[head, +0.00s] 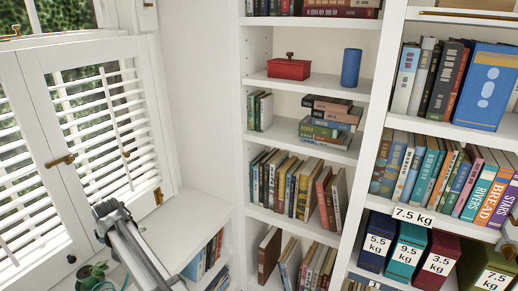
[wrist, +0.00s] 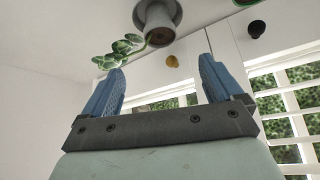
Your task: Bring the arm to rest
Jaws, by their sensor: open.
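My gripper (wrist: 159,72) shows in the wrist view with its two blue fingers spread wide apart. Nothing is between the fingers. In the head view my arm reaches in at the lower left, in front of the shutters and the low white ledge. I cannot make out the fingers in that view.
A potted plant (head: 92,274) stands at the lower left, close to my arm; its grey pot (wrist: 158,18) appears upside down in the wrist view. White shutters (head: 105,115) cover the window. A tall bookcase (head: 238,110) with books, a red box (head: 289,69) and a blue cylinder (head: 351,67) stands right.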

